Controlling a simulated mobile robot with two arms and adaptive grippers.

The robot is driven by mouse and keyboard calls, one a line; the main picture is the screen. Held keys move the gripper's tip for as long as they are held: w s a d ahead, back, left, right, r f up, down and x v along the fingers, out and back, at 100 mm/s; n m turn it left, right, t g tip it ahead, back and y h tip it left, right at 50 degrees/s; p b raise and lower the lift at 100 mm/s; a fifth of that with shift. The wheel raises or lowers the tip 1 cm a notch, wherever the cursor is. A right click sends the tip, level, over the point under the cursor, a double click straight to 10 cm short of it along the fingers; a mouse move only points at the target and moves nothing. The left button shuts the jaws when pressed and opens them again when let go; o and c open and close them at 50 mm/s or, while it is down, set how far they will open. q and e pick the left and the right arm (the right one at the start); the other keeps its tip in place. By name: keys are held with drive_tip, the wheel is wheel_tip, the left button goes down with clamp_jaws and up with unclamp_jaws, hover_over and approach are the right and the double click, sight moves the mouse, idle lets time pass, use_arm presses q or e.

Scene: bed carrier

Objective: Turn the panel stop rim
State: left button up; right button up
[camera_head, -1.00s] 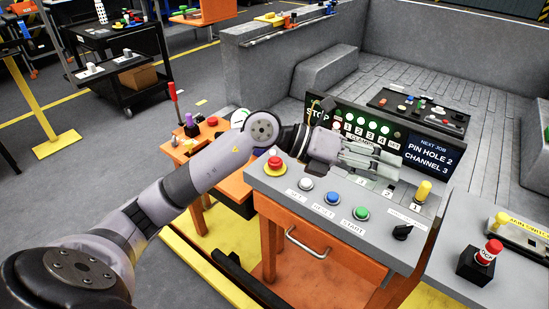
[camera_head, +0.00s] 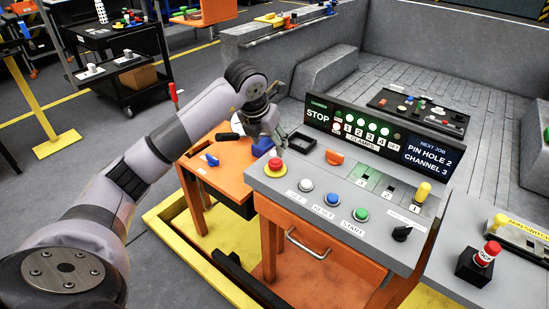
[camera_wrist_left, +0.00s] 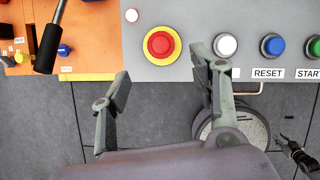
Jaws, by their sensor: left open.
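The stop button on the grey panel's left corner has a red cap (camera_head: 275,164) and a yellow rim (camera_head: 276,172). In the left wrist view the red cap (camera_wrist_left: 160,44) and yellow rim (camera_wrist_left: 161,62) show whole, just beyond the fingertips. My left gripper (camera_head: 277,143) is just behind and above the button in the head view, pointing down, with its fingers partly hidden. In the left wrist view my left gripper (camera_wrist_left: 163,76) is open and empty, its two fingers spread to either side of the button's line and apart from it.
White (camera_head: 305,185), blue (camera_head: 333,198) and green (camera_head: 360,214) buttons and a black knob (camera_head: 402,232) line the panel (camera_head: 322,216). An orange piece (camera_head: 334,157) and a yellow peg (camera_head: 423,190) stand behind. An orange side table (camera_head: 222,166) adjoins on the left.

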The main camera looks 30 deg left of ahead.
sight(275, 161)
use_arm(q)
drive_tip(key=p+x, duration=0.1)
drive_tip(key=x, duration=0.8)
drive_tip(key=shift+w+f, duration=0.1)
drive_tip(key=shift+f, duration=0.25)
drive_tip(key=c, duration=1.1)
drive_tip(key=shift+c, duration=0.2)
drive_tip(key=shift+m, duration=0.3)
